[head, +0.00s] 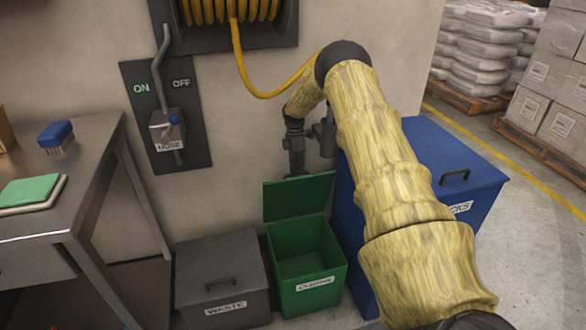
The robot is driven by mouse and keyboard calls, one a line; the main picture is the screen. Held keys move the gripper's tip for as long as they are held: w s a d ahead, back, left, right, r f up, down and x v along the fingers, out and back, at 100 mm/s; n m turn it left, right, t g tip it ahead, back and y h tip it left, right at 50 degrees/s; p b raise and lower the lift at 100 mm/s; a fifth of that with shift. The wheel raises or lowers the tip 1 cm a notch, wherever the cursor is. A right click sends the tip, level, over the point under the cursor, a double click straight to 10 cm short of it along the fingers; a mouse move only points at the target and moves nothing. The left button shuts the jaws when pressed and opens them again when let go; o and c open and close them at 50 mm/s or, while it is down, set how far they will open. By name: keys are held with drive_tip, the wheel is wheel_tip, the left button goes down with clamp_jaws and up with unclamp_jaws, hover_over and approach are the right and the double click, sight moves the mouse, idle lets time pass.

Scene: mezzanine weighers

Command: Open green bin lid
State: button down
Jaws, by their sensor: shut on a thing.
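The green bin (307,293) stands on the floor between the grey bin and the blue bin, with a white label on its front. Its lid (299,197) is swung up and stands near upright at the back, leaving the bin's empty-looking inside in view. My gripper (296,172) is at the top rear of the lid, shut on it. The fingertips and the lid's handle are hidden behind the lid, so the exact grip does not show.
A grey WASTE bin (222,279) with a closed lid is at left, a larger closed blue bin (440,150) at right. A steel table (62,205) holds a brush (56,136) and pads. A yellow hose (244,75) hangs on the wall behind my arm.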

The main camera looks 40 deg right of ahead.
drive_tip(key=shift+s+a+f, duration=0.15)
drive_tip(key=shift+a+f, duration=0.05)
drive_tip(key=shift+f, duration=0.25)
drive_tip(key=shift+s+a+f, duration=0.1)
drive_tip(key=shift+a+f, duration=0.05)
drive_tip(key=shift+f, duration=0.3)
drive_tip(key=c, duration=1.9)
unclamp_jaws()
drive_tip(key=o, duration=0.4)
drive_tip(key=shift+w+d+f, duration=0.2)
drive_tip(key=shift+w+f, duration=0.35)
drive_tip(key=shift+f, duration=0.2)
drive_tip(key=shift+s+d+r, duration=0.35)
drive_tip(key=shift+s+r, duration=0.1)
drive_tip(key=shift+r, duration=0.25)
drive_tip(key=r, duration=0.3)
drive_tip(key=w+d+r, duration=0.1)
drive_tip(key=r, duration=0.3)
drive_tip(key=w+r, duration=0.1)
drive_tip(key=r, duration=0.3)
drive_tip(key=shift+w+d, duration=0.1)
drive_tip(key=shift+d, duration=0.1)
